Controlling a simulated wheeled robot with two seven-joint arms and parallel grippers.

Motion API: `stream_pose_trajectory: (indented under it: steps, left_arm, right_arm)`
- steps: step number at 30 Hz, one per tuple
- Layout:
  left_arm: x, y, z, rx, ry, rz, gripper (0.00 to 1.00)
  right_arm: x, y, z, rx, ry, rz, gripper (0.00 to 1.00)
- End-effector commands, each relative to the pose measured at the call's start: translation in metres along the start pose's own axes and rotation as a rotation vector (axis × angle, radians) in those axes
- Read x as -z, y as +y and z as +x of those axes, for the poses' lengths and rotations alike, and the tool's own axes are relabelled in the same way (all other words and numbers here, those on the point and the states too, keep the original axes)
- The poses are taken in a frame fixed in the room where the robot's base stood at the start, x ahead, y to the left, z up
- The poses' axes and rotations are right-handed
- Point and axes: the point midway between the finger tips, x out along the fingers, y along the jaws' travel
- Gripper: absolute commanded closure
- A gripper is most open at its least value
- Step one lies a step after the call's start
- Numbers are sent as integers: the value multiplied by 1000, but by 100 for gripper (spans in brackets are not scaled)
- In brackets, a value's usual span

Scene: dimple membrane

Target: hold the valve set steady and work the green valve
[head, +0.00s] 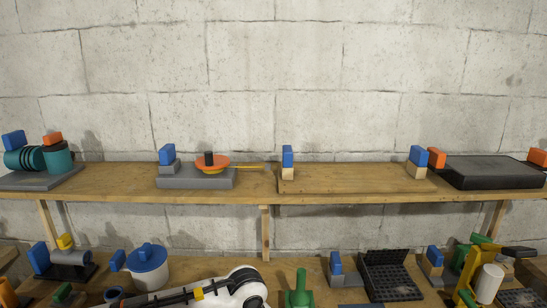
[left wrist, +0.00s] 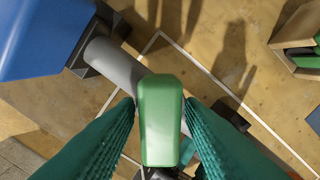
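The green valve handle (left wrist: 160,120) is an upright green block over a grey pipe (left wrist: 113,65) in the left wrist view. A large blue block (left wrist: 40,38) is at the pipe's upper left end. My left gripper (left wrist: 160,104) has its two teal ribbed fingers on either side of the green handle, very close to its sides. I cannot tell whether they touch it. In the head view my left gripper is out of the picture; only part of a white arm shows at the bottom. I cannot make out my right gripper in either view.
A wooden shelf (head: 265,194) with several fixtures runs across the head view before a block wall. White lines (left wrist: 215,75) mark the wooden surface around the valve set.

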Motion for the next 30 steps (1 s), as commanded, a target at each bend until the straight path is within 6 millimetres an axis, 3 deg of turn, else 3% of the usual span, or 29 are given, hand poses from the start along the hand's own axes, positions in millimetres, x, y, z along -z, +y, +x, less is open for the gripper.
stream_pose_trajectory:
  steps: [1,6,10,17,26,30]
  left_arm:
    - [0,0,0,0,0,0,73]
    - [0,0,0,0,0,0,100]
    - [0,0,0,0,-1,39,100]
    - [0,0,0,0,0,282,100]
    - [0,0,0,0,1,309,100]
    - [-1,0,-1,-1,-2,446,100]
  right_arm:
    - [-1,0,0,-1,-1,-1,98]
    - [-1,0,0,-1,-1,-1,98]
    - [-1,0,0,-1,-1,0,98]
    - [-1,0,0,-1,-1,-1,98]
    - [-1,0,0,-1,-1,0,98]
    - [-1,0,0,-1,-1,0,98]
